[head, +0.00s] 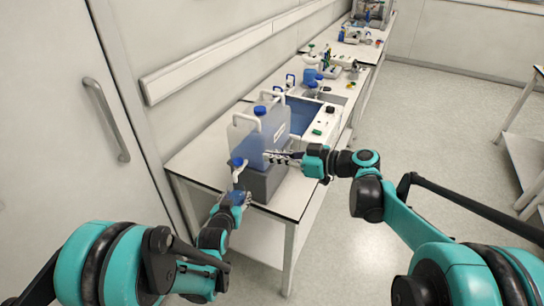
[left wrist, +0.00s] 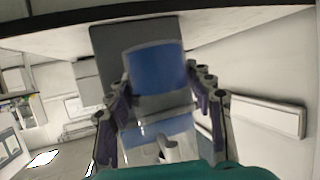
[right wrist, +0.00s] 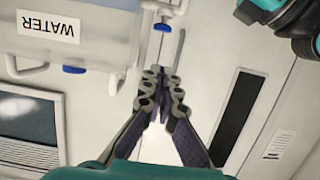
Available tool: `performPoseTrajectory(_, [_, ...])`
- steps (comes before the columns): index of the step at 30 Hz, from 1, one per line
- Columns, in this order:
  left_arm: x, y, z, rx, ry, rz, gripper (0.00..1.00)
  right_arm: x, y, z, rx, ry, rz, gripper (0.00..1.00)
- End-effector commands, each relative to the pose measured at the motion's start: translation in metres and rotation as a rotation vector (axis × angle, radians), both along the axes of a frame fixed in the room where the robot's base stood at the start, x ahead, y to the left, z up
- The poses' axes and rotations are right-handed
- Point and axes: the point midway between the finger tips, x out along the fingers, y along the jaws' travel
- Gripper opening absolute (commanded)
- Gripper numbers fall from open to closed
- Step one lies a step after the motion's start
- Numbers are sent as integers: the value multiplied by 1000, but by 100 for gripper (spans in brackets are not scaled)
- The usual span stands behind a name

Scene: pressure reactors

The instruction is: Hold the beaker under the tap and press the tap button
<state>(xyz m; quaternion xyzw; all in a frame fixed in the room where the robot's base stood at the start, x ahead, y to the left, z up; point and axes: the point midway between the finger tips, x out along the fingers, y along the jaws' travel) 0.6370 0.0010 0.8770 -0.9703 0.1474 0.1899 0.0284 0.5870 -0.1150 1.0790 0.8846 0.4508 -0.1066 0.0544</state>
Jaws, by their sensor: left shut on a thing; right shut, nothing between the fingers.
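The grey translucent water canister (head: 248,140) has blue caps and stands on a dark grey block (head: 268,186) at the bench's near end. Its white tap with a blue button (head: 237,162) sticks out at the near side. The button also shows in the right wrist view (right wrist: 162,27), just beyond my right gripper (right wrist: 161,72). That gripper (head: 268,155) is shut and empty, beside the canister and apart from the button. My left gripper (head: 236,199) is shut on the blue-tinted beaker (left wrist: 156,68), below the tap. Whether the beaker is exactly under the spout is unclear.
A cabinet door with a handle (head: 106,120) stands at left.

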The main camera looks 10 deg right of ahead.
Motion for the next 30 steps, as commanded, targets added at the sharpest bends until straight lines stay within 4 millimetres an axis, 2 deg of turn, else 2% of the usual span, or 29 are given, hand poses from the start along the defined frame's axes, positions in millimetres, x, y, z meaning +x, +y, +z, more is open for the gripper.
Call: performPoseTrajectory(30, [-49,36,0,-1,0,1,17,0,0,-12,0,0,0,0])
